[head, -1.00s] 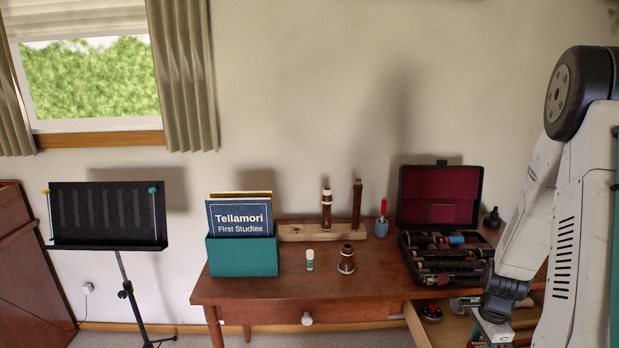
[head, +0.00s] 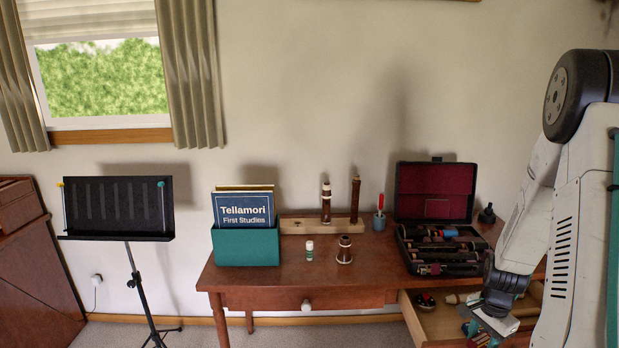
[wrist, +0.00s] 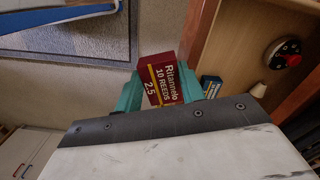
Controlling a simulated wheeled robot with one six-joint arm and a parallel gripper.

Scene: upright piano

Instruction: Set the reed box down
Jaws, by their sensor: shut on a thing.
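The reed box (wrist: 161,80) is dark red with a yellow stripe and the words "Ritannelo 10 REEDS 2.5". In the wrist view it is held between the two teal fingertips of my gripper (wrist: 168,90), which is shut on it. It shows against the floor and the drawer's front panel. My gripper (head: 480,336) is low at the right of the head view, by the open drawer (head: 434,324). The box's underside is hidden, and I cannot tell its height over the drawer.
The desk (head: 290,277) above carries an open instrument case (head: 437,190), a small white bottle (head: 309,250), a wooden joint (head: 345,250) and a teal book holder (head: 245,247). The front left of the desktop is clear.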

